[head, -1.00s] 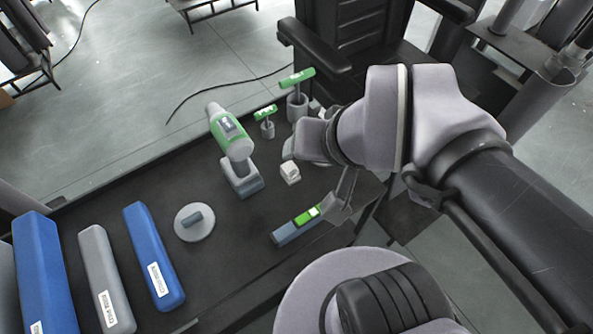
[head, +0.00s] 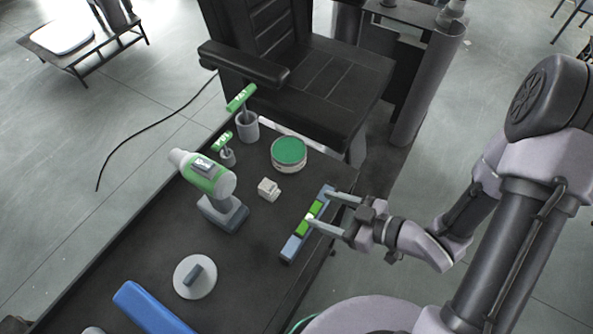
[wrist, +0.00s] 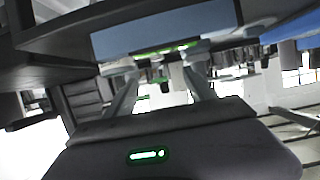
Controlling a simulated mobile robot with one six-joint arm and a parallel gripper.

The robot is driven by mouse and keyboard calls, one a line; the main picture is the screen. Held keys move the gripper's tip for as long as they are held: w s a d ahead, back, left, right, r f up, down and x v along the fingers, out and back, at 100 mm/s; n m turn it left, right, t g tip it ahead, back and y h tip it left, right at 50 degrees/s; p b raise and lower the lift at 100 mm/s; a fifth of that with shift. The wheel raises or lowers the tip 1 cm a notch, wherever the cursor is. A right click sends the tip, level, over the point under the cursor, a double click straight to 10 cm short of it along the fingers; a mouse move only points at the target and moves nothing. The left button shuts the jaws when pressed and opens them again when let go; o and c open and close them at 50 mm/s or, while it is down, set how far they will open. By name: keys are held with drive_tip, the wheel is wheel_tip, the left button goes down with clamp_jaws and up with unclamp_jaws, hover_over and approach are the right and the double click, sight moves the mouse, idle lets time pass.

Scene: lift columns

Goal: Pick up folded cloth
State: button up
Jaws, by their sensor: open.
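Nothing is plainly recognisable as a folded cloth. A flat blue-grey strip with a green middle (head: 292,247) lies along the right edge of the dark table. My gripper (head: 320,208) is open at this strip, its two fingers pointing left from the table's edge, one on each side of the green part. I cannot tell whether the fingertips touch it. In the wrist view, the strip (wrist: 155,32) spans the top in front of the open fingers (wrist: 157,76). A small white block (head: 268,189) sits further in on the table.
On the dark table (head: 255,275) stand a green-and-white drill (head: 205,175), a green-topped tin (head: 288,152), two green-handled tools in grey holders (head: 247,125), a round grey disc (head: 195,277) and a blue block (head: 150,308). A black chair (head: 290,85) stands behind.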

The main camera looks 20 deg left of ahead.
sight(272, 188)
drive_tip(key=b+x, duration=0.2)
drive_tip(key=x, duration=0.3)
drive_tip(key=b+x, duration=0.2)
drive_tip(key=x, duration=0.4)
drive_tip(key=w+b+x, duration=0.1)
drive_tip(key=b+x, duration=0.1)
drive_tip(key=x, duration=0.4)
drive_tip(key=shift+a+r, duration=0.15)
drive_tip(key=shift+r, duration=0.15)
clamp_jaws()
wheel_tip(272, 188, up, 10)
drive_tip(key=p, duration=0.4)
drive_tip(key=c, duration=0.9)
unclamp_jaws()
drive_tip(key=c, duration=0.4)
